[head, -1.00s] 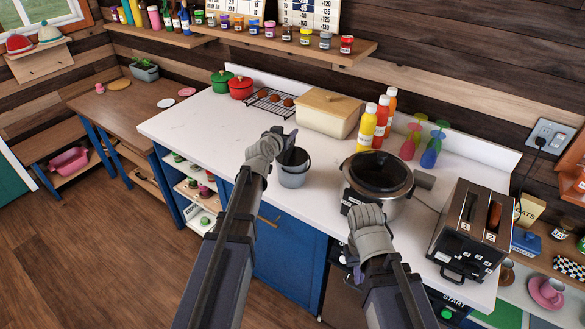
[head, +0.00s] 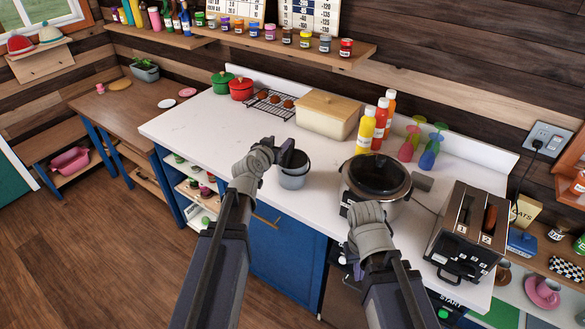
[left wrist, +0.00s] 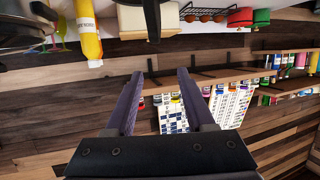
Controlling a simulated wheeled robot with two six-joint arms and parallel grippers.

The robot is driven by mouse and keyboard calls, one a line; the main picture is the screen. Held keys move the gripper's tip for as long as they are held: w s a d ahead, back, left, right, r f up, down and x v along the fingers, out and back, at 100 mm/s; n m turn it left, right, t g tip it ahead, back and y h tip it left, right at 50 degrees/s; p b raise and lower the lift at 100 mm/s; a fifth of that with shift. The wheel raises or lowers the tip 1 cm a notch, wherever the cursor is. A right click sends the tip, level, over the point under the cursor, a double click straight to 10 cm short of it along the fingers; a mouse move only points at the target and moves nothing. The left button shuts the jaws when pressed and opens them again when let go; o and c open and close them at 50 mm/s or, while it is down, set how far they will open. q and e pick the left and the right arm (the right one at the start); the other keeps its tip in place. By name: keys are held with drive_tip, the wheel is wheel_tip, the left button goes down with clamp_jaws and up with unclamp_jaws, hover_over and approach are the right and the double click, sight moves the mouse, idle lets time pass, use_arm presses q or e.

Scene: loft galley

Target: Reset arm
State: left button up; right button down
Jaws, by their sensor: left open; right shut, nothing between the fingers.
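My left gripper (head: 290,152) is open, with nothing between its fingers. In the head view it overlaps the back left rim of a grey bucket (head: 293,181) on the white counter; I cannot tell if they touch. In the left wrist view its two purple fingers (left wrist: 160,76) stand apart, with the wall, shelf and calendar sheets beyond, seen upside down. My right arm's grey wrist shows in front of the cooker (head: 376,180). My right gripper (head: 358,270) is mostly hidden below that wrist, near the counter's front edge, and is shut and empty.
Sauce bottles (head: 367,130), a bread box (head: 327,115), a wire rack (head: 270,103) and red pot (head: 241,89) line the back. The white counter's left part (head: 195,125) is clear.

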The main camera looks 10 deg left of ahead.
idle(0.4)
use_arm(q)
drive_tip(key=s+d+f+m+g+h, duration=0.1)
drive_tip(key=s+d+f+m+g, duration=0.1)
drive_tip(key=s+d+f+g, duration=0.35)
drive_tip(key=s+d+f+m+g+h, duration=0.1)
drive_tip(key=s+d+f+g, duration=0.2)
drive_tip(key=s+d+f, duration=0.55)
drive_tip(key=s+d+g+y, duration=0.1)
drive_tip(key=s+g, duration=0.1)
drive_tip(key=s, duration=0.3)
drive_tip(key=s+d+f+g+y, duration=0.1)
drive_tip(key=s+g+y, duration=0.1)
drive_tip(key=s, duration=0.2)
drive_tip(key=s+d+f+g+y+b, duration=0.1)
drive_tip(key=s+g, duration=0.1)
drive_tip(key=s, duration=0.3)
drive_tip(key=shift+s+d+f, duration=0.15)
drive_tip(key=shift+s+f, duration=0.1)
drive_tip(key=shift+s, duration=0.1)
